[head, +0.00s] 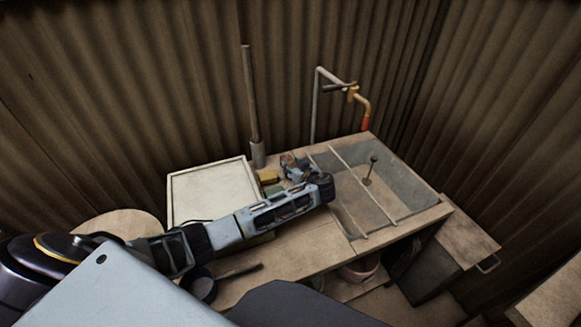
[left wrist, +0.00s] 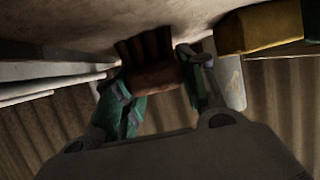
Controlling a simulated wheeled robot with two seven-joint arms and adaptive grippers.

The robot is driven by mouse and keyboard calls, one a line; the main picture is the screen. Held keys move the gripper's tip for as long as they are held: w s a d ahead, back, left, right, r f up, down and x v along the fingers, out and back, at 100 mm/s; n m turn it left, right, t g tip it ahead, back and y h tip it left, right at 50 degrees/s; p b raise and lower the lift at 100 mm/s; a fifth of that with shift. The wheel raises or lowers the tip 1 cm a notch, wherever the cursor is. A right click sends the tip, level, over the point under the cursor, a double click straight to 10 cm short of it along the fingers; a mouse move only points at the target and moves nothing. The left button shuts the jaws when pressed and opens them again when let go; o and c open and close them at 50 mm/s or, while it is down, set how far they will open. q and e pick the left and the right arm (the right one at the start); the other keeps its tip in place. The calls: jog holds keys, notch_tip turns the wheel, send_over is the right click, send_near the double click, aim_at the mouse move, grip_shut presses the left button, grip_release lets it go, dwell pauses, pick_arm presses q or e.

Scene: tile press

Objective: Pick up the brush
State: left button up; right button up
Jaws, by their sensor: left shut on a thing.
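The brush (left wrist: 152,76), a brown block with dark bristles, shows in the left wrist view between the fingers of my left gripper (left wrist: 160,88). The gripper is shut on the block, with a green-padded finger on each side. The bristles point away from the gripper, close to a pale surface; I cannot tell if they touch it. My right gripper is not in view.
A yellow block (head: 268,177) lies beside the gripper. The sink (head: 403,180) is to the right, with a tap (head: 355,97) behind. A pale board (head: 212,170) stands left. A dark pan (head: 203,287) is on the near counter. Corrugated walls close off the back.

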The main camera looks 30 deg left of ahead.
aim_at(293, 166)
pick_arm(q)
jog(key=shift+r+p, duration=0.3)
jog(key=shift+r, duration=4.7)
